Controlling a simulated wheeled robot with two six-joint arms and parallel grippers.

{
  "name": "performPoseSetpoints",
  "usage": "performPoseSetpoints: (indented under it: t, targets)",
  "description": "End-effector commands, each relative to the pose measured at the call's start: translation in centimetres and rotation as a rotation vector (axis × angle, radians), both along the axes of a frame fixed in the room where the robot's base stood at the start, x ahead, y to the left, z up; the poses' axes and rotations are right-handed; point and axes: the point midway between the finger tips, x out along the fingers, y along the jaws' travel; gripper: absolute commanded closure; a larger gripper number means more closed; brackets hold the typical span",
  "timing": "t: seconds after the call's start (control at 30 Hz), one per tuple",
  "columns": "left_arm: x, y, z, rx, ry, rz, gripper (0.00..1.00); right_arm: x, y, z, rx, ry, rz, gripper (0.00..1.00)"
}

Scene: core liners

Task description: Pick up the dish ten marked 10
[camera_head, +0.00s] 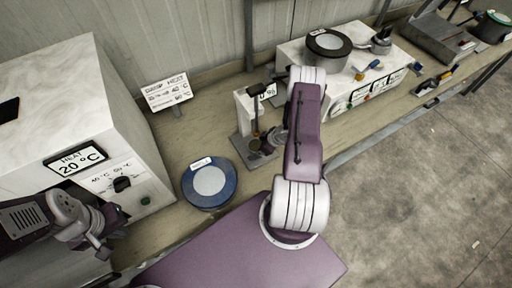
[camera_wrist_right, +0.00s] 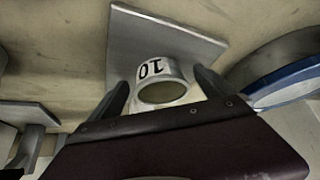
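The dish ten (camera_wrist_right: 163,82) is a small pale round dish with a black "10" on its side, upside down in the right wrist view. It sits on a grey plate (camera_wrist_right: 190,38). My right gripper (camera_wrist_right: 165,92) is open, its two dark fingers on either side of the dish with a visible gap at each. In the head view my right gripper (camera_head: 268,143) is over the grey stand, and its arm hides part of it. My left gripper (camera_head: 106,232) is open and empty in front of the heater box at the left.
A heater box (camera_head: 75,120) reading 20 °C stands at the left. A blue-rimmed round container (camera_head: 209,184) is on the bench near the stand. A small upright post (camera_head: 256,115) and a white block are behind the dish. A white box (camera_head: 345,85) with displays carries a dark-rimmed pot (camera_head: 328,45).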

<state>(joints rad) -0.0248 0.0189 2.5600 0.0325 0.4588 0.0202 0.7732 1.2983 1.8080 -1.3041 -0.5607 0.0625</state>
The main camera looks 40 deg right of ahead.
Motion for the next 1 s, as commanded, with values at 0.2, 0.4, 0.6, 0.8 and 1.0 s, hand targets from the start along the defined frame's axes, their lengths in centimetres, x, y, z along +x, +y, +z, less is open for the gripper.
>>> performPoseSetpoints:
  t: [0.2,0.4,0.6,0.8,1.0]
  targets:
    - [0.0,0.0,0.0,0.000,0.000,0.000,1.00,0.0,0.0,0.0,0.000,0.000,0.000,0.65]
    - [0.0,0.0,0.0,0.000,0.000,0.000,1.00,0.0,0.0,0.1,0.000,0.000,0.000,0.87]
    - [0.0,0.0,-0.2,0.000,0.000,0.000,1.00,0.1,-0.1,0.8,-0.002,-0.002,0.001,0.87]
    - [0.0,0.0,-0.9,0.000,0.000,0.000,1.00,0.1,-0.1,4.0,-0.004,-0.004,0.000,0.87]
    - [0.0,0.0,-1.0,0.000,0.000,0.000,1.00,-3.5,-3.1,6.8,-0.003,-0.003,-0.006,0.87]
